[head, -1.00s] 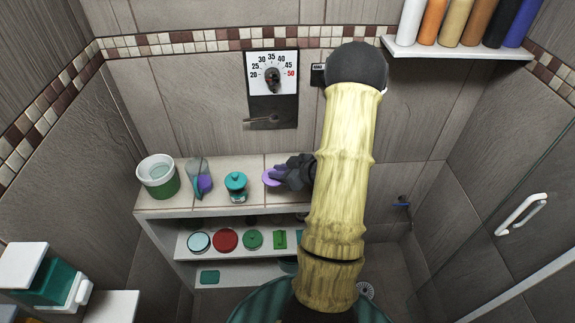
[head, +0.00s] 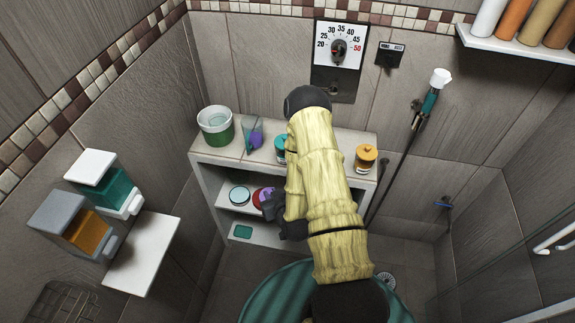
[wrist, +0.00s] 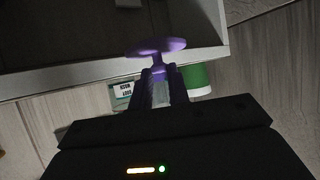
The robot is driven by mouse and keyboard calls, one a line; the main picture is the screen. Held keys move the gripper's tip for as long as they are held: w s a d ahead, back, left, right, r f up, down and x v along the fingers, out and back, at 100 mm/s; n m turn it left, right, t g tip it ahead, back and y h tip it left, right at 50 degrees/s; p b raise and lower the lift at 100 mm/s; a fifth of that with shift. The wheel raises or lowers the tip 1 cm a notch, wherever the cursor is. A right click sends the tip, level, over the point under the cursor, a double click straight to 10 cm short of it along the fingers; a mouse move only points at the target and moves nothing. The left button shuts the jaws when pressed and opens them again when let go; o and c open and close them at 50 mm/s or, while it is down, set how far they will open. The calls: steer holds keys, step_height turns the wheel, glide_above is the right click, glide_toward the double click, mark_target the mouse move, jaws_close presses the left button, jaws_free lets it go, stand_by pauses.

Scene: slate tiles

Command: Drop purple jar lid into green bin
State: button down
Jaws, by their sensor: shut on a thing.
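The purple jar lid (head: 266,193) is a thin disc with a short stem. In the wrist view the lid (wrist: 155,46) sits beyond my fingertips, and the fingers are shut on its stem. My gripper (head: 271,207) is in front of the white shelf unit, below its top, and my arm partly covers it in the head view. A green tub with a white rim (head: 216,128) stands upright on the shelf top at the left, apart from my gripper. It is the clearest green container, but I cannot tell if it is the green bin.
A clear jug with purple inside (head: 254,138), a teal jar (head: 280,148) and an amber jar (head: 366,157) stand on the shelf top (head: 235,153). A pale blue lid (head: 239,195) and a red lid (head: 259,196) are below. Dispensers (head: 105,183) hang at left.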

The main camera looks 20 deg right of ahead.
steer(key=f+b, duration=0.1)
steer(key=a+f, duration=0.1)
steer(key=f, duration=0.1)
steer(key=a+f+b, duration=0.1)
steer(key=shift+s+a+f+b, duration=0.1)
steer(key=shift+s+f+b, duration=0.15)
steer(key=shift+s+b, duration=0.05)
step_height(320, 180, down, 6)
steer(key=b, duration=0.6)
steer(key=shift+w+f+b, duration=0.2)
steer(key=shift+f+b, duration=0.05)
steer(key=shift+b, duration=0.15)
steer(key=shift+r, duration=0.1)
